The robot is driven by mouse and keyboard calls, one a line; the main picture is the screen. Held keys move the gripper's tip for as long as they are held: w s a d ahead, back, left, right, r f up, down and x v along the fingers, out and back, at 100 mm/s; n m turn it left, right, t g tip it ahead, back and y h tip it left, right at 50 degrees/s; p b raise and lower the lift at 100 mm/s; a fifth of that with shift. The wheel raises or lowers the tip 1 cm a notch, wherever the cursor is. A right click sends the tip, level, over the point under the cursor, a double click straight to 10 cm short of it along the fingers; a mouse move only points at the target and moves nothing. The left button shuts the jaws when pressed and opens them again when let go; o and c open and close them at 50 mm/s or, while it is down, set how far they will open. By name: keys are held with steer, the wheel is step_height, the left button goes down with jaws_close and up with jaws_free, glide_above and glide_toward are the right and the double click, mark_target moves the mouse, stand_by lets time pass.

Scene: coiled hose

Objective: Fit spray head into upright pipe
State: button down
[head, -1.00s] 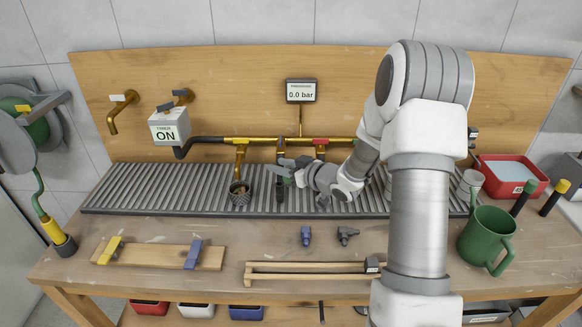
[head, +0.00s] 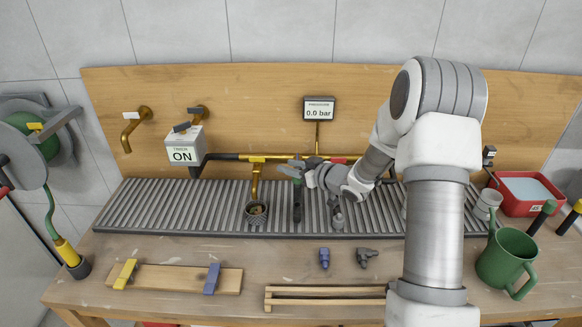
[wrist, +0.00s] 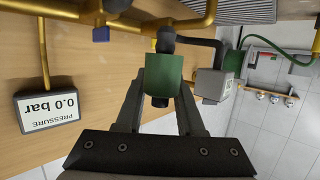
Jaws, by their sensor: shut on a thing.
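My gripper (wrist: 158,100) is shut on a green cylindrical piece with black ends, which I take to be the spray head (wrist: 164,76). It fills the space between the two fingers in the wrist view. In the head view my gripper (head: 296,169) is above the slatted drain rack, in front of the brass pipework. A dark upright piece (head: 298,208), possibly the upright pipe, stands just below it on the rack. Whether the held piece touches it I cannot tell. In the head view the held piece is mostly hidden by the fingers.
A brass pipe (head: 255,182) drops toward a dark cup (head: 256,212) on the left. A grey fitting (head: 338,217) stands to the right. The pressure display (head: 319,109) reads 0.0 bar. Blue and dark fittings lie on the bench front.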

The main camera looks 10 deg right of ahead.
mark_target(296, 185)
steer(key=shift+f+b, duration=2.3)
steer(key=shift+f, duration=0.6)
steer(key=shift+f, duration=0.15)
steer(key=shift+f, duration=0.35)
steer(key=shift+f, duration=1.05)
steer(key=shift+s+f, duration=0.1)
steer(key=shift+f, duration=0.2)
stand_by(0.8)
